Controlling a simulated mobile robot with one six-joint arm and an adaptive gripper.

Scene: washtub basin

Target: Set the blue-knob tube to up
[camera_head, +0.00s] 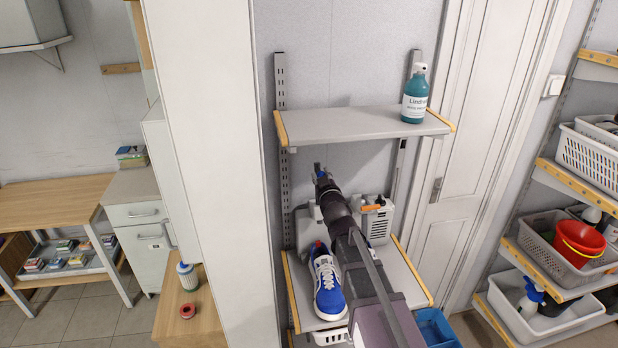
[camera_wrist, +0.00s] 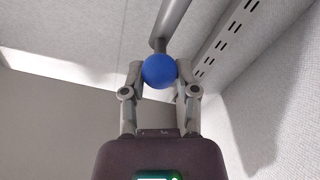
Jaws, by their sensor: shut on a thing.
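The blue knob (camera_wrist: 158,71) is a round ball at the end of a grey tube (camera_wrist: 170,25). In the wrist view the tube runs from the knob to the top edge of the picture. My gripper (camera_wrist: 159,80) is shut on the knob, with one finger on each side. In the head view my gripper (camera_head: 319,172) is between the upper and lower shelves, with a small bit of blue at its tip. My arm hides most of the tube there, so I cannot tell its tilt.
A teal bottle (camera_head: 415,95) stands on the upper shelf (camera_head: 350,122), above my gripper. A blue shoe (camera_head: 327,285) and a pale vented box (camera_head: 379,222) with an orange part are on the lower shelf (camera_head: 301,300), beside my arm. A tall white panel (camera_head: 205,150) stands left.

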